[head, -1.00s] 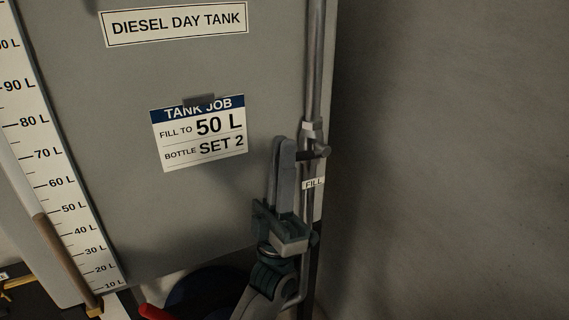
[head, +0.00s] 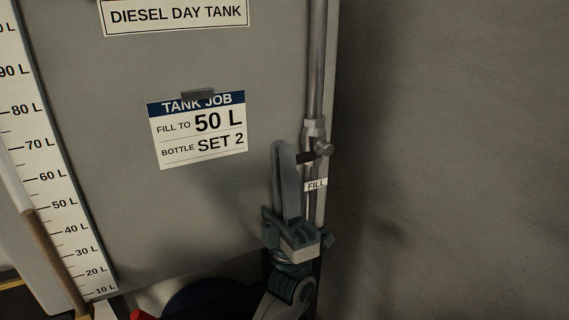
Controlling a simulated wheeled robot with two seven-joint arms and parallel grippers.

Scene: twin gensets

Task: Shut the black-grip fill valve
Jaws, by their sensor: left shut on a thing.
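The fill valve sits on the vertical grey pipe (head: 317,75) at the right edge of the tank, above a small "FILL" tag (head: 315,185). Its black grip (head: 307,157) shows as a short dark bar sticking out left from the valve body (head: 323,149). My left gripper (head: 284,152) points up in front of the tank. Its fingers are shut on the grip's left end, which they hide. My right gripper is not in view.
The grey diesel day tank (head: 190,220) carries a job card (head: 198,130) reading fill to 50 L. The sight tube's brown column (head: 50,255) tops out near the 50 L mark of the scale (head: 52,185). A plain wall (head: 450,150) is at right.

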